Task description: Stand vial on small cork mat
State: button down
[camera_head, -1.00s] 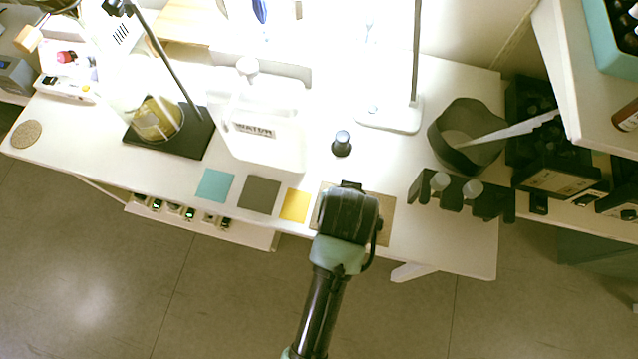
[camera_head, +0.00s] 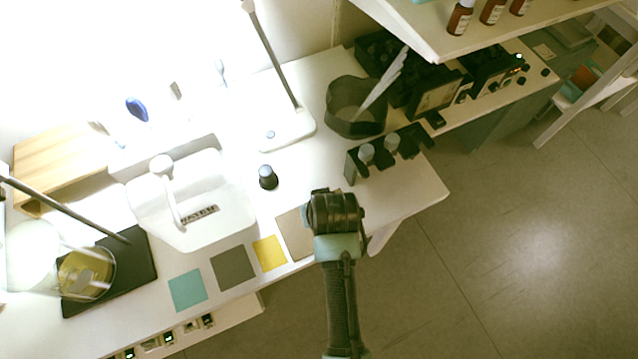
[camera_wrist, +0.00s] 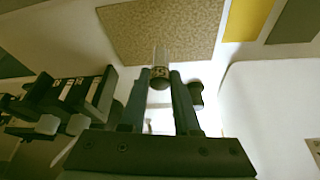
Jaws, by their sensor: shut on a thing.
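My gripper (camera_wrist: 160,82) is shut on a small clear glass vial (camera_wrist: 161,60) with a dark end, held between the fingertips. In the head view my gripper (camera_head: 325,195) hides the vial. A speckled tan rectangular mat (camera_wrist: 165,25) lies just beyond the vial in the wrist view. In the head view this mat (camera_head: 292,228) lies at the table's front edge, left of my gripper and partly covered by it. I cannot tell the vial's height above the table. The round cork disc from the earlier frame is out of view.
Yellow (camera_head: 269,253), grey (camera_head: 235,268) and teal (camera_head: 187,290) squares lie left of the tan mat. A dark bottle (camera_head: 267,178) stands behind it.

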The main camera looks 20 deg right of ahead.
jog(key=shift+f, duration=1.5)
jog(key=shift+f, duration=0.2)
jog(key=c, duration=0.6)
grip_release()
jog(key=shift+c, duration=0.2)
jog(key=shift+r, duration=0.2)
jog(key=p+v, duration=0.1)
jog(key=v, duration=1.1)
jog(key=shift+w+a, duration=0.1)
